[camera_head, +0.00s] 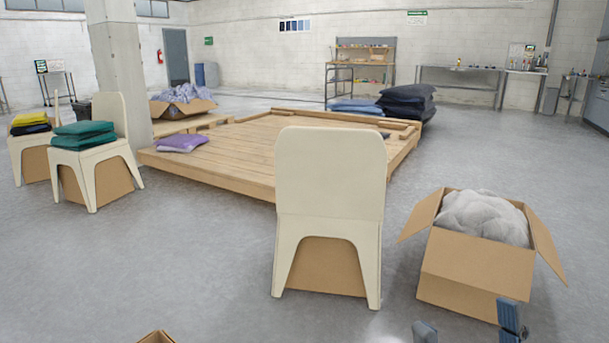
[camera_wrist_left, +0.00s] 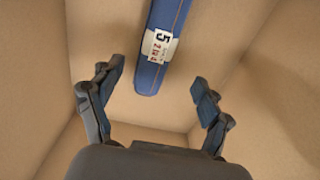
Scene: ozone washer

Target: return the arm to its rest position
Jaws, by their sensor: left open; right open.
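My left gripper (camera_wrist_left: 155,85) shows in the left wrist view with its two fingers spread apart, inside a cardboard box (camera_wrist_left: 262,100). A blue folded or rolled item (camera_wrist_left: 168,22) with a white label reading "5" lies in the box. Its near end reaches between the fingers in the picture, with a gap on both sides; I cannot tell how far below the fingertips it is. The left gripper does not show in the head view. My right gripper (camera_head: 468,326) is open and empty at the bottom right of the head view, in front of a cardboard box (camera_head: 465,262).
That box holds grey fluffy filling (camera_head: 483,216). A cream chair (camera_head: 330,180) stands left of it. A wooden platform (camera_head: 250,150) carries a purple cushion (camera_head: 182,142). Chairs with folded textiles stand at left. A box corner (camera_head: 157,337) shows at the bottom edge. Grey floor (camera_head: 170,240) is clear.

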